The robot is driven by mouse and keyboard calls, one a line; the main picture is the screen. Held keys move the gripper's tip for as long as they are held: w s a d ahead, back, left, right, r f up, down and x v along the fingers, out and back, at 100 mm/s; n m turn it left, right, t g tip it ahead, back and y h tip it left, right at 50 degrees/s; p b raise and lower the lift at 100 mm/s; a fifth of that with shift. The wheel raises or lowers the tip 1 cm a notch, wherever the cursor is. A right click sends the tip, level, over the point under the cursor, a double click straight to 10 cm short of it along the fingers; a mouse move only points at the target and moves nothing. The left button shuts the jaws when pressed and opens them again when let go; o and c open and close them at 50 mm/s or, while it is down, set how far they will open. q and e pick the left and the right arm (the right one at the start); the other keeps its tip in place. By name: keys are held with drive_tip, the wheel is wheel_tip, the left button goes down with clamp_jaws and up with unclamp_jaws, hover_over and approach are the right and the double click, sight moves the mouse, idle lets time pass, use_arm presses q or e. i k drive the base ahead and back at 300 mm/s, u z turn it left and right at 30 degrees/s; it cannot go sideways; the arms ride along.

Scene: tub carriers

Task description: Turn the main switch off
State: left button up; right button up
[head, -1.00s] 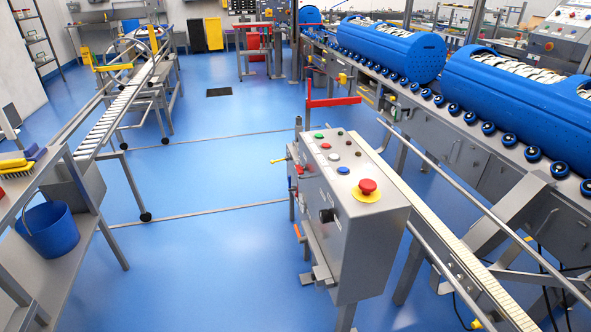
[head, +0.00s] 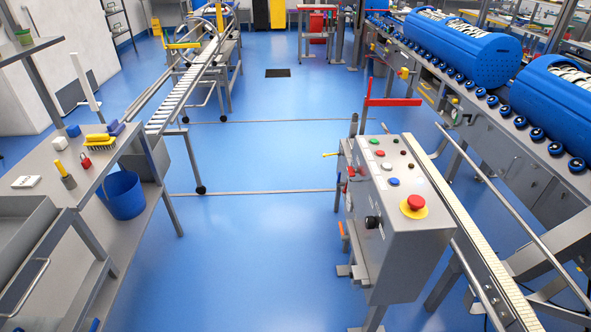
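A grey control box (head: 402,245) stands on legs right of centre in the head view. A black rotary switch (head: 372,222) sits on its left-facing side; it may be the main switch, but its position marks are too small to read. The sloped top carries a red mushroom button on a yellow plate (head: 414,204) and several small coloured buttons, among them a blue one (head: 394,182) and a green one (head: 374,140). Neither of my grippers is in view, and nothing touches the box.
A grey workbench (head: 60,205) with a blue bucket (head: 122,194) stands at the left. The blue floor (head: 265,245) between bench and box is clear.

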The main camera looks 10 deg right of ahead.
sight(352, 172)
drive_tip(key=u, duration=0.25)
drive_tip(key=i, duration=3.95)
drive_tip(key=z, duration=3.55)
